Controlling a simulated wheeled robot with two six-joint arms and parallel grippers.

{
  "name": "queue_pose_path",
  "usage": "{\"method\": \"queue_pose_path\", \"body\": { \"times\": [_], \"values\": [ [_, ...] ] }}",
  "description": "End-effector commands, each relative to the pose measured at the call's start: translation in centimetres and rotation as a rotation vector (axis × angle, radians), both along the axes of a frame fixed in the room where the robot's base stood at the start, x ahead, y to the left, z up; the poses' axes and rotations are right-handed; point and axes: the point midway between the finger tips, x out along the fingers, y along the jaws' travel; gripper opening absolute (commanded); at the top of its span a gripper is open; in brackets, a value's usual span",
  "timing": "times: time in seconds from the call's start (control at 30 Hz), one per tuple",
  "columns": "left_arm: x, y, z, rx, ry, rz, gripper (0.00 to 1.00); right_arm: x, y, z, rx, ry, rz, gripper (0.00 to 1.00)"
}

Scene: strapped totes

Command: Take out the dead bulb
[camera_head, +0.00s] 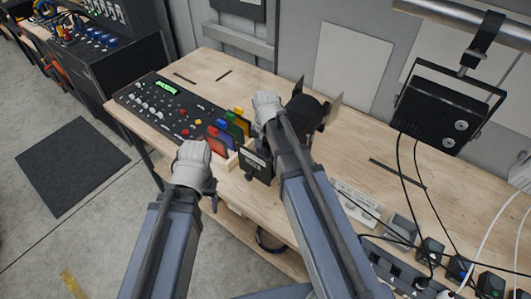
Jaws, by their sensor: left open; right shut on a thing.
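A black stage lamp (307,108) with flaps stands on the wooden bench beside my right wrist. A black boxy part with a pale label (256,164) shows just below that wrist; I cannot tell whether it belongs to the lamp. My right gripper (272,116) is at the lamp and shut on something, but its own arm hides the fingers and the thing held. My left gripper (210,197) is open near the bench's front edge, left of the lamp and apart from it. Its fingers are mostly hidden. I cannot see the dead bulb.
A black control desk (178,110) lies on the bench at left, beside coloured gel frames (228,130) in a wooden rack. Another lamp (446,110) hangs from a rail (465,18) at right. Cables and small black boxes (430,250) crowd the bench's right front.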

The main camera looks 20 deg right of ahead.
Motion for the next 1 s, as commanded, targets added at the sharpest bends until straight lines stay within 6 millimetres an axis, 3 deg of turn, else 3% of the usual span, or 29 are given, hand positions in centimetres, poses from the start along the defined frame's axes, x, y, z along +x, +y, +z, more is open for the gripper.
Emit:
{"method": "queue_pose_path", "body": {
  "times": [0.33,1.0],
  "values": [
    [0.0,0.0,0.4,0.000,0.000,0.000,0.68,0.0,0.0,0.5,0.000,0.000,0.000,0.00],
    [0.0,0.0,4.3,0.000,0.000,0.000,0.68,0.0,0.0,4.3,0.000,0.000,0.000,0.00]
  ]
}}
